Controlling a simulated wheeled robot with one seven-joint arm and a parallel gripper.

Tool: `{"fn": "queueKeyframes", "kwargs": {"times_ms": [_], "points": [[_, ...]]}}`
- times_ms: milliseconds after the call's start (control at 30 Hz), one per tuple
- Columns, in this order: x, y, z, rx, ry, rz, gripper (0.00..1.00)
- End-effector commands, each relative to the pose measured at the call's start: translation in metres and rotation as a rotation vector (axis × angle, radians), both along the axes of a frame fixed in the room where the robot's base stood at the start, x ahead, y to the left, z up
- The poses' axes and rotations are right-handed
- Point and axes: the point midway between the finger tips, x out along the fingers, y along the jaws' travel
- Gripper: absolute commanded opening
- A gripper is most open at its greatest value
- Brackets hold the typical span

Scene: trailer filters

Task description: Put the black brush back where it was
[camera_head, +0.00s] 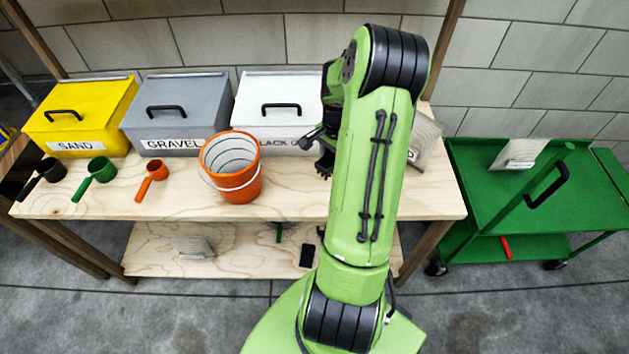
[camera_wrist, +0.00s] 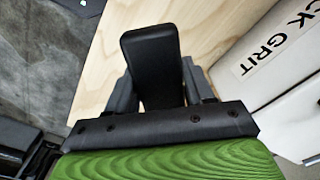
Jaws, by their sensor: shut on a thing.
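My gripper (camera_head: 325,166) hangs over the right part of the wooden table, in front of the white bin (camera_head: 273,108), partly hidden by my green arm. In the wrist view my gripper (camera_wrist: 158,92) is shut on a black, blocky thing, taken to be the black brush (camera_wrist: 150,48), which sticks out past the fingers above pale wood. In the head view I cannot clearly tell the brush from the dark gripper. Its bristles do not show clearly.
Yellow (camera_head: 80,110) and grey (camera_head: 178,108) bins line the table's back. An orange bucket (camera_head: 238,185) stands left of my gripper. Black, green (camera_head: 95,175) and orange (camera_head: 152,178) scoops lie farther left. A lower shelf (camera_head: 230,262) holds small items. A green cart (camera_head: 500,205) stands right.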

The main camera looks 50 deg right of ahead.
Motion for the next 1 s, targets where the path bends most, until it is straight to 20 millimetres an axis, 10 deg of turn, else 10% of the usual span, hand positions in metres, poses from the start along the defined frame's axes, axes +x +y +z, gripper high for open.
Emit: {"fn": "queueKeyframes", "kwargs": {"times_ms": [433,800,833,1000], "points": [[0.0,0.001,-0.087,0.004,0.002,0.003,0.24],[0.0,0.001,-0.093,0.001,0.001,0.004,0.24],[0.0,0.001,-0.092,0.002,0.001,0.004,0.57],[0.0,0.001,-0.092,0.002,0.001,0.004,0.78]]}}
